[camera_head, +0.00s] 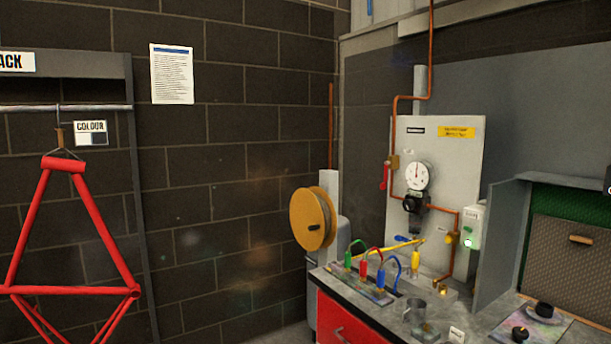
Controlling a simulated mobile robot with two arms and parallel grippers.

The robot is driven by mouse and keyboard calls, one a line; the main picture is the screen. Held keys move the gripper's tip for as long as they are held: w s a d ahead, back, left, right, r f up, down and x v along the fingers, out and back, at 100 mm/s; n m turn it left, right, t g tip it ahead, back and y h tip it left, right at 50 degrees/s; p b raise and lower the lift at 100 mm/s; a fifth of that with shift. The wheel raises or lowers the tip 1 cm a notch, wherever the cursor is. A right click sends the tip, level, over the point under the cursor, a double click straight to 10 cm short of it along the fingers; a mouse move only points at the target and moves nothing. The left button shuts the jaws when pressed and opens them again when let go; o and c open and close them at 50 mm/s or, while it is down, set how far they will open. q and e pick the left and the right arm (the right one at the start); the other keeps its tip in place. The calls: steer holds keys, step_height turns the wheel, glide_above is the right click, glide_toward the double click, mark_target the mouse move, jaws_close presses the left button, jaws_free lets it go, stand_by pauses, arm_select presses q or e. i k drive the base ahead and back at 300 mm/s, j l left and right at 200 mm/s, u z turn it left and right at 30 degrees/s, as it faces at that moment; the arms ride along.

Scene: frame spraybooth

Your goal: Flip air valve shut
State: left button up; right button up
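A small valve with a red lever (384,177) sits on the copper pipe at the left side of the pale wall panel (437,150). The lever hangs down, roughly along the pipe. A brass body (394,161) is beside its top. A round white gauge (417,176) and a black regulator (414,203) are to its right. Another brass fitting (451,238) is lower right on the pipe. I cannot read which of these is labelled as the air valve. Neither of my grippers is in view.
A bench (385,317) with a red drawer front stands below the panel, carrying colored hooked tools (379,279) and a metal cup (414,313). A yellow reel (312,219) is left of it. A red bicycle frame (100,220) hangs at the left. A grey booth (502,235) stands right.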

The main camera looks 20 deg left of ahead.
mark_target(383, 185)
steer(key=u, duration=0.25)
steer(key=i+j+u, duration=0.15)
steer(key=i+j, duration=0.35)
steer(key=i+j+u, duration=0.1)
steer(key=i+j, duration=0.45)
steer(key=i+j+u, duration=0.15)
steer(key=i+j, duration=0.35)
steer(key=i+j+u, duration=0.1)
steer(key=i+j, duration=0.25)
steer(key=i, duration=0.3)
